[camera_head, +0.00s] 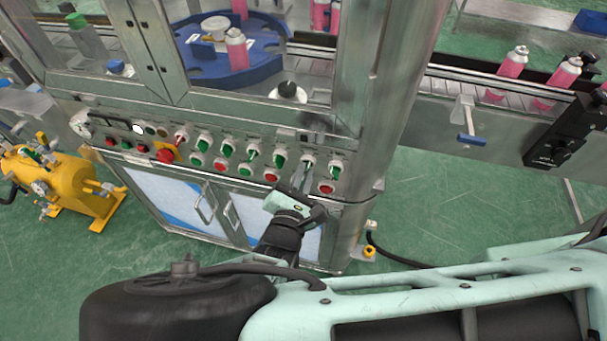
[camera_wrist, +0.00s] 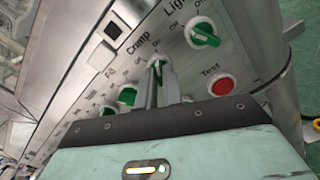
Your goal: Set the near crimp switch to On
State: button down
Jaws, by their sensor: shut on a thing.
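The crimp switch (camera_wrist: 157,63) is a knob on the slanted metal panel, under the label "Crimp" in the wrist view. My gripper (camera_wrist: 159,80) is shut on this knob, its narrow fingers reaching up to it and hiding most of it. How far the knob is turned cannot be told. In the head view my gripper (camera_head: 303,174) meets the panel near the right end of the switch row, and the crimp switch (camera_head: 308,159) is partly covered.
The green light switch (camera_wrist: 203,35) and red Test button (camera_wrist: 222,85) are close to the right of my fingers. In the head view, a yellow machine (camera_head: 70,180) stands far left and green floor (camera_head: 430,200) is open at right.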

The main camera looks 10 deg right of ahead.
jog(key=shift+f, duration=0.1)
dwell(0.3)
jog(key=c, duration=1.5)
grip_release()
jog(key=shift+c, duration=0.2)
jog(key=shift+s+a, duration=0.1)
